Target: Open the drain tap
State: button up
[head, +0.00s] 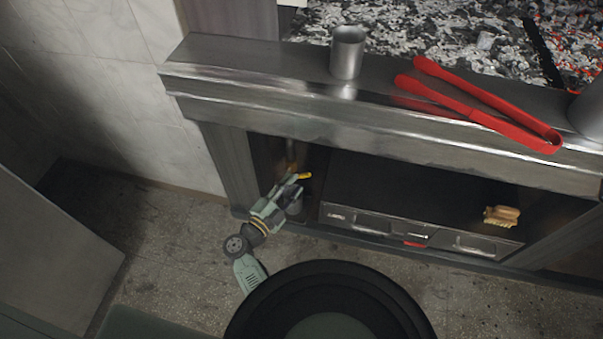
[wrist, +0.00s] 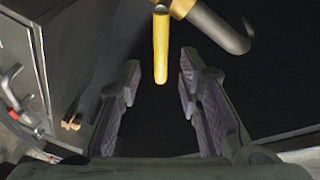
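The drain tap shows in the wrist view as a brass body (wrist: 181,7) with a yellow lever handle (wrist: 160,46) and a curved metal spout (wrist: 228,36). The lever points down the picture, and its end lies between and a little beyond my fingertips. My gripper (wrist: 158,82) is open, with a finger to each side and a dark gap between them. I see no contact with the lever. In the head view my gripper (head: 294,187) reaches into the left opening under the counter, beside the yellow handle (head: 304,176). The tap body is mostly in shadow there.
A metal counter (head: 230,72) overhangs the opening.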

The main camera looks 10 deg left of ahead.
aim_at(301, 176)
jog(key=x, duration=0.5)
grip_shut()
dwell(0.3)
dwell(0.4)
